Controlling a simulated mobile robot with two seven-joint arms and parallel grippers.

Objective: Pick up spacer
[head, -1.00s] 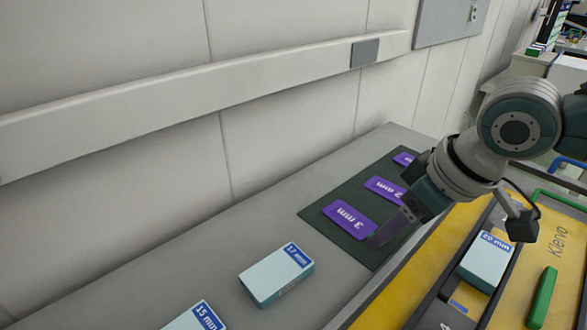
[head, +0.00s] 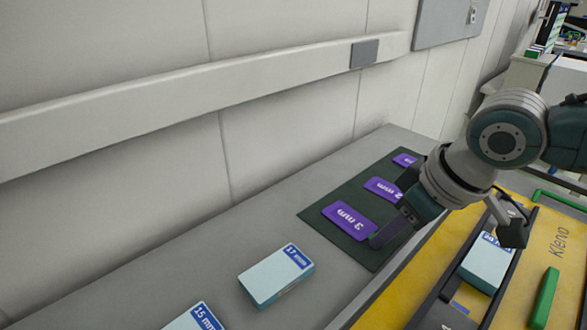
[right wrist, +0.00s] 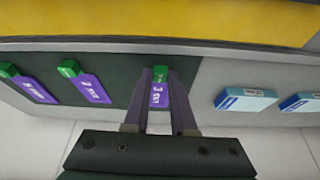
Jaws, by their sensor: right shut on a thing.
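The purple spacer labelled 3 mm (head: 349,221) lies on the dark mat (head: 320,214). In the right wrist view the same spacer (right wrist: 159,95) sits between my two fingers, with a green end beyond them. My right gripper (right wrist: 160,78) is shut on it. In the head view my right gripper (head: 386,236) reaches down to the spacer's right end, and a finger hides that end. I see no clear gap under the spacer. Two more purple spacers, the 2 mm one (head: 383,189) and a farther one (head: 404,160), lie on the mat. My left gripper is not in view.
A 17 mm box (head: 272,277) and a 15 mm box (head: 190,320) stand on the grey surface left of the mat. A yellow panel (head: 400,290) with a 20 mm box (head: 487,265) and a green bar (head: 544,297) is at right. A wall stands behind.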

